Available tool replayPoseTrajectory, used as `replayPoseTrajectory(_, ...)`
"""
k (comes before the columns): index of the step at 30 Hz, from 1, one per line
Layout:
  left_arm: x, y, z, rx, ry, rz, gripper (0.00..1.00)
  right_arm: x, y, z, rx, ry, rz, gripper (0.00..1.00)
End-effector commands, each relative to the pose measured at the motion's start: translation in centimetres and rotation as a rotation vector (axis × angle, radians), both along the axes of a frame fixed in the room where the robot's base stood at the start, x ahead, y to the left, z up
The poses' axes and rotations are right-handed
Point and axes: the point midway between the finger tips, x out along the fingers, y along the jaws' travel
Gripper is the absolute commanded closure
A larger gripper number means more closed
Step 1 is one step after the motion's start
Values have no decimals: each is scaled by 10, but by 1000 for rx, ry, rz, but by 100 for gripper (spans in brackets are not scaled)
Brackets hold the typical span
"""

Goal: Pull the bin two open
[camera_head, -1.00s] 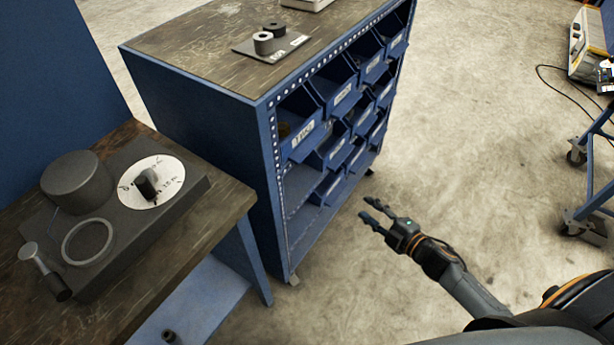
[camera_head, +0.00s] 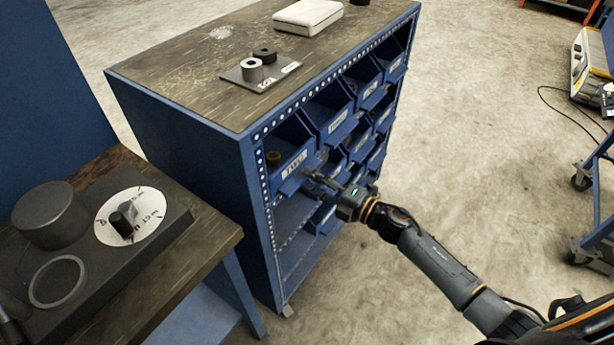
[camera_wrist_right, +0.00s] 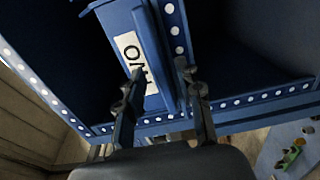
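Bin two is a blue bin (camera_head: 290,174) with a white label, in the upper row at the near end of the blue cabinet. In the right wrist view the bin's front (camera_wrist_right: 148,28) shows its label reading "TWO", turned sideways. My right gripper (camera_head: 314,179) is at the right part of the bin's front. In the right wrist view the two fingers of my right gripper (camera_wrist_right: 161,75) stand apart, one over the label side and one beyond the bin's edge. I cannot tell whether they touch it. My left gripper is not in view.
More labelled bins (camera_head: 341,121) fill the cabinet (camera_head: 185,130). A plate with two small cylinders (camera_head: 252,70) and a white box (camera_head: 307,16) lie on its top. A wooden table (camera_head: 150,300) stands at the left. Open floor (camera_head: 470,130) lies right of the cabinet.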

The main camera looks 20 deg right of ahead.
Motion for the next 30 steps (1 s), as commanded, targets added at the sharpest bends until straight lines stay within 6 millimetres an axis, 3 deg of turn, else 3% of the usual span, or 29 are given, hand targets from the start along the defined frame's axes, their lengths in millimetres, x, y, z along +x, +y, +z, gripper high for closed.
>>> replayPoseTrajectory(6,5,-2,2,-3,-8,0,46,13,10,0,1,1,0,64)
replayPoseTrajectory(14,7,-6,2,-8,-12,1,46,14,12,-1,1,1,0,64)
replayPoseTrajectory(15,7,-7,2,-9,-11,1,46,14,12,-1,1,1,0,66)
replayPoseTrajectory(20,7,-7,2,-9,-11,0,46,14,11,-1,1,1,0,99)
replayPoseTrajectory(30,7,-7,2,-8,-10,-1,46,14,11,-1,0,1,0,100)
